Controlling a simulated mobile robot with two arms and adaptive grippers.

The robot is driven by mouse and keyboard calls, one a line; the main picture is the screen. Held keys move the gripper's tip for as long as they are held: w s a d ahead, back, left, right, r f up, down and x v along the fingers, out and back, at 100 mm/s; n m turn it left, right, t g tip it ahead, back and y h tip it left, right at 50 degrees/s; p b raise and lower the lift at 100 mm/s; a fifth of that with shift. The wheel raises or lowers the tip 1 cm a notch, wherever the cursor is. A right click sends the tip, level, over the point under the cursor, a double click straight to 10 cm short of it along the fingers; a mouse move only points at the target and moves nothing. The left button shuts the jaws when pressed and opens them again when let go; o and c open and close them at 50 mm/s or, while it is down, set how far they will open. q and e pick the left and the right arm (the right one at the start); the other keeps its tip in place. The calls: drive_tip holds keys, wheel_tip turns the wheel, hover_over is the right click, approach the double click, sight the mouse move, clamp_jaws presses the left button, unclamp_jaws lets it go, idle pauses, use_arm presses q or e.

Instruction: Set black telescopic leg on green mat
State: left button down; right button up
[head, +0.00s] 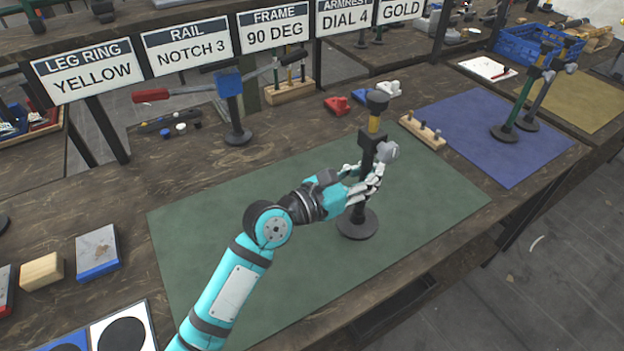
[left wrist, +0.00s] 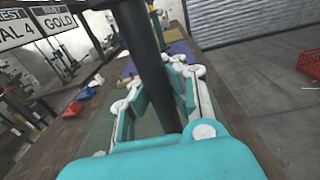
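The black telescopic leg (head: 369,152) has a yellow band below its dark top and a round black base. It stands upright, its base on the green mat (head: 230,258). My left gripper (head: 366,187) is around its lower shaft, a little above the base. In the left wrist view the dark shaft (left wrist: 150,65) passes between the two fingers (left wrist: 162,100). The fingers look parted, with narrow gaps beside the shaft. The fingers partly cover the shaft in the head view. My right gripper is not in view.
A blue mat (head: 490,130) at the right bears a green leg (head: 517,103) and a grey leg. A wooden block with pegs (head: 423,131) lies close behind the black leg. Red and white parts lie behind the mat. A stand (head: 236,112) holds a red-handled tool. Signs hang above.

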use_arm(q)
drive_tip(key=w+a+f+b, duration=0.3)
drive_tip(key=w+a+f, duration=0.1)
drive_tip(key=w+a, duration=0.4)
drive_tip(key=shift+w+a+f, duration=0.2)
drive_tip(key=shift+w+f, duration=0.15)
drive_tip(key=shift+w, duration=0.65)
drive_tip(key=shift+f+b, duration=0.1)
drive_tip(key=shift+b, duration=0.2)
drive_tip(key=c, duration=1.5)
unclamp_jaws()
drive_tip(key=shift+f, duration=0.1)
drive_tip(key=shift+o, duration=0.2)
